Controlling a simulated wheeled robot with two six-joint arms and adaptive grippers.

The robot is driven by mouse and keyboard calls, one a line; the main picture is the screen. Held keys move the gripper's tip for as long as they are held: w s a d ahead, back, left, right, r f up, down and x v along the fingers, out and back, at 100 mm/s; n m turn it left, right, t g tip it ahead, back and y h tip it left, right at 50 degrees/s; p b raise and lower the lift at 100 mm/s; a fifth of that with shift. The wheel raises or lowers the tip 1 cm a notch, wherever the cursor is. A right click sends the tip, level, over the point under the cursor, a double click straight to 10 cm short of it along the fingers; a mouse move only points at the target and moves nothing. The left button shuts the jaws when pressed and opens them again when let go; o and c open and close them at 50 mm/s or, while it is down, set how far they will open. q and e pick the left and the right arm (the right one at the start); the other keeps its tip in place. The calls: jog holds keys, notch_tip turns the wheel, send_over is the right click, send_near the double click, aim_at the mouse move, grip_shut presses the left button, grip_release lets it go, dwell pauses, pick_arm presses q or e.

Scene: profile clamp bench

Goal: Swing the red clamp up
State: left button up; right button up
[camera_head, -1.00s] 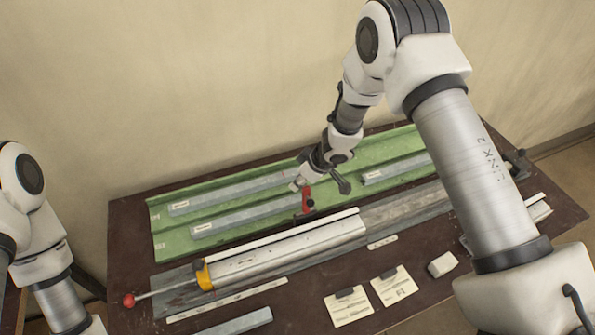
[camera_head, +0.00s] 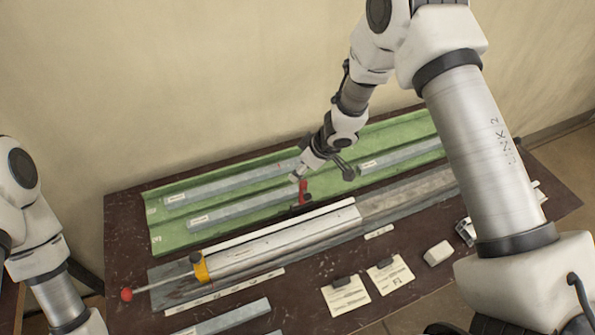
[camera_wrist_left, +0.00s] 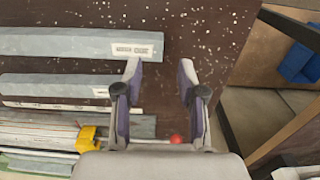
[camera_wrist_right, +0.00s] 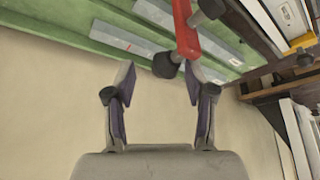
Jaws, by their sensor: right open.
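The red clamp (camera_head: 303,190) stands at the front edge of the green tray (camera_head: 160,245), near the middle of the bench in the head view. In the right wrist view its red arm (camera_wrist_right: 186,30) comes down from the top, with dark rubber-like tips. One dark tip is close to the space between my right fingertips. My right gripper (camera_wrist_right: 158,72) is open and right beside the clamp; I cannot tell whether it touches. My left gripper (camera_wrist_left: 158,75) is open and empty over the bench's left end. Its fingers are outside the head view.
Grey profiles (camera_head: 240,208) lie in the green tray. In front, a long rail (camera_head: 285,240) carries a yellow block (camera_head: 201,268) and a rod with a red knob (camera_head: 126,294).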

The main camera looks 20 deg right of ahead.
pick_arm(q)
jog(key=shift+s+r, duration=0.1)
pick_arm(e)
jog(key=v, duration=0.9)
jog(key=shift+s, duration=0.15)
jog(key=shift+f, duration=0.1)
